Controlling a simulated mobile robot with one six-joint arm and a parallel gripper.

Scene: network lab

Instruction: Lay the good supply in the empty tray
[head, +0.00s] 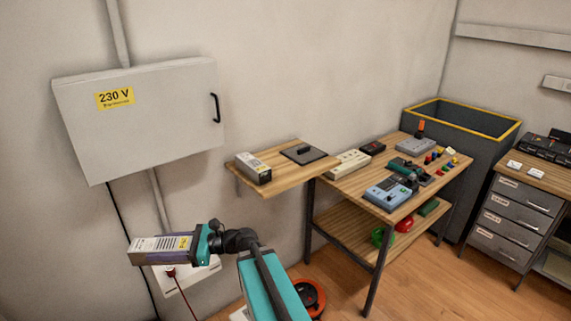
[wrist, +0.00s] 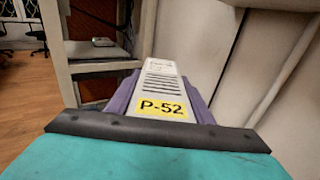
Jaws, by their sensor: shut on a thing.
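My gripper (head: 204,243) is shut on a supply (head: 160,247), a long box with a pale vented top, purple sides and a yellow label. The label reads P-52 in the wrist view (wrist: 165,107). The supply is held in the air at the lower left, in front of the wall. A similar grey supply (head: 253,168) with a yellow label sits on the left end of the wooden wall shelf (head: 278,177). A dark flat plate or tray (head: 316,157) with a small black item on it lies on the same shelf. I cannot make out a clearly empty tray.
A grey 230 V cabinet (head: 150,120) hangs above my gripper. A white wall box (head: 181,281) with a red plug is behind the held supply. A workbench (head: 350,186) with instruments stands right of the shelf. An orange reel (head: 311,295) is on the floor.

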